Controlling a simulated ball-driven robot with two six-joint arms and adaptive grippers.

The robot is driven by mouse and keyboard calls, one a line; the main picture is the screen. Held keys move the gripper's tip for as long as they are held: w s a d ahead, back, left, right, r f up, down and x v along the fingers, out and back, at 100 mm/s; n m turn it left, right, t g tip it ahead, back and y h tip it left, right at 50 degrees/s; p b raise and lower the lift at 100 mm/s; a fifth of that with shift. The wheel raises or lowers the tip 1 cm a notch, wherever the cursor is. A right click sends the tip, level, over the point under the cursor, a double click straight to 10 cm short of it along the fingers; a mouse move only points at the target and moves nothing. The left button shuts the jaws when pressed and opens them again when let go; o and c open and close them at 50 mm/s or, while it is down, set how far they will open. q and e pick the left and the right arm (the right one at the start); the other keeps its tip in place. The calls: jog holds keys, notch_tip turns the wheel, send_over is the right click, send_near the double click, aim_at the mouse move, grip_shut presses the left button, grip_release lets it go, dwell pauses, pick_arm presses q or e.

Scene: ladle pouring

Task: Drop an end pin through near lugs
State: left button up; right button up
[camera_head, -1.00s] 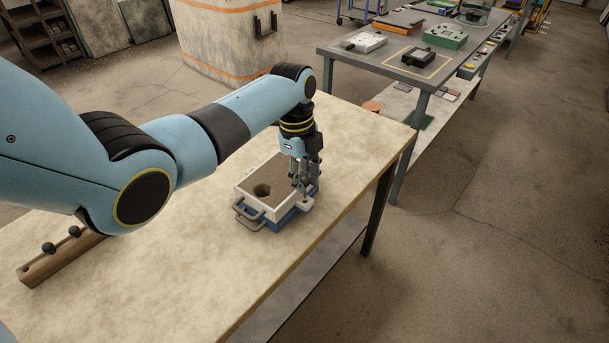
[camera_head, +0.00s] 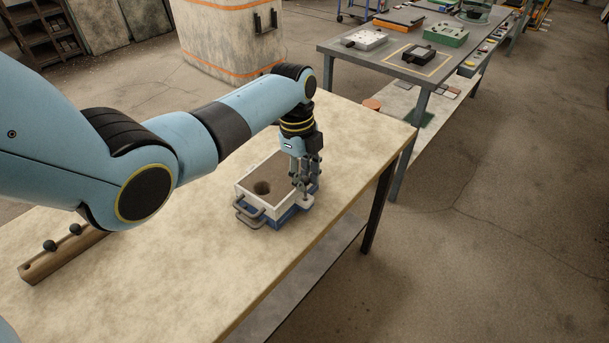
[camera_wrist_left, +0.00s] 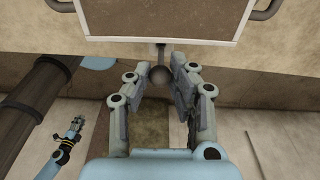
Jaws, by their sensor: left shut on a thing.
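The moulding flask stands on the near table, with a white upper frame (camera_head: 254,202) over a blue lower frame (camera_head: 285,217). Sand with one round hole fills it. The near lug (camera_head: 306,203) juts from its right end. My left gripper (camera_head: 303,189) points down just above this lug. In the left wrist view the left gripper (camera_wrist_left: 158,82) is shut on an end pin with a dark ball head (camera_wrist_left: 160,75). Whether the pin's tip is inside the lug cannot be told. My right gripper (camera_wrist_left: 75,124) shows small at the lower left there; its jaws are unclear.
A wooden rack (camera_head: 48,262) with two dark ball-headed pins lies at the left of the table. The flask has a grey bar handle (camera_head: 247,216) on its near side. The tabletop (camera_head: 190,265) in front is clear. A grey bench (camera_head: 340,52) with parts stands behind.

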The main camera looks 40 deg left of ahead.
pick_arm(q)
jog(key=shift+f+b, duration=0.6)
jog(key=shift+f, duration=0.3)
jog(key=o, duration=1.4)
jog(key=shift+o, duration=0.2)
jog(key=shift+r, duration=0.1)
notch_tip(320, 180, up, 6)
jog(key=p, duration=0.6)
jog(key=shift+p, duration=0.35)
